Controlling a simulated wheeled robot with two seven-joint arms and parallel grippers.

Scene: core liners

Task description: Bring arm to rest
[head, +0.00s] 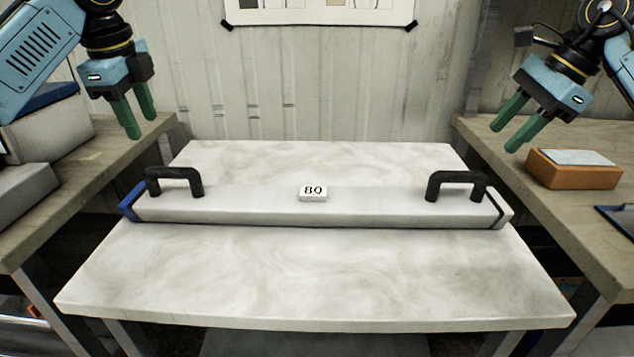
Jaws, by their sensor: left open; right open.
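My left gripper (139,116) hangs at the upper left, with its two green fingers apart and nothing between them. It is above the left bench, up and to the left of the core liner. Neither gripper touches the liner.
The pale middle table (320,280) is clear in front of the liner. The left bench (95,180) holds grey boxes (45,130). The right bench (570,220) holds an orange block (572,170) with a pale top and a dark clipboard-like item (618,218). A wall stands behind.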

